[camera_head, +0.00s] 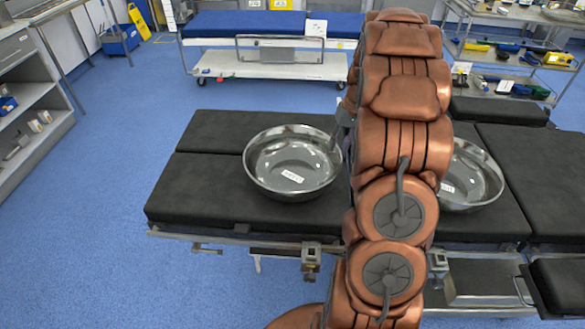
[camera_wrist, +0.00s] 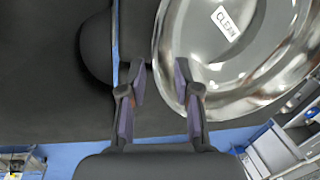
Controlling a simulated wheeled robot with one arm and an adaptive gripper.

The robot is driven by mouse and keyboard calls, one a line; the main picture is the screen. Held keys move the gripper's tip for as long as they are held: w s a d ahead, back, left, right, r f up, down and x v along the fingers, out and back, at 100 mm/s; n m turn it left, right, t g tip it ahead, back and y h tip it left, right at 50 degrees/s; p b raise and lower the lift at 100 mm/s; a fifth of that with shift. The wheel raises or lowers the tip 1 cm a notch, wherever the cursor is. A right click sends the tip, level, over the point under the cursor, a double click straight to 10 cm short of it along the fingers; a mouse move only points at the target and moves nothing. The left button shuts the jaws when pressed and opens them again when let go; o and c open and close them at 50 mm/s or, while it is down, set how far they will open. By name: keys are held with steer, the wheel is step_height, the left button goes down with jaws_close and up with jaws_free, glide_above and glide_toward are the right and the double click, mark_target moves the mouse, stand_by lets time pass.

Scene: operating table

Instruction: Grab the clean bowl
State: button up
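The clean bowl is a shiny metal bowl (camera_head: 292,163) on the black operating table, left of my arm in the head view. Its label reads CLEAN in the wrist view, where the bowl (camera_wrist: 265,65) fills the upper right. A second metal bowl (camera_head: 478,178) stands right of my arm, partly hidden behind it; its label is not legible. My gripper (camera_head: 340,142) is at the right rim of the left bowl, mostly hidden by my arm. In the wrist view my gripper (camera_wrist: 159,78) is open, with the bowl's rim appearing between its fingertips; contact cannot be told.
The black operating table (camera_head: 205,190) has bare padding left of the bowl. A blue-topped bench (camera_head: 215,24) stands behind, and a cart with several items (camera_head: 515,70) is at the back right. White shelves (camera_head: 30,95) stand at the left. Blue floor lies open between.

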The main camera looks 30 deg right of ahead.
mark_target(334, 154)
steer(key=p+x, duration=0.1)
steer(key=x, duration=0.3)
steer(key=shift+a+f+p, duration=0.15)
steer(key=shift+a+p, duration=0.1)
steer(key=shift+p, duration=0.1)
steer(key=shift+f, duration=0.4)
jaws_close()
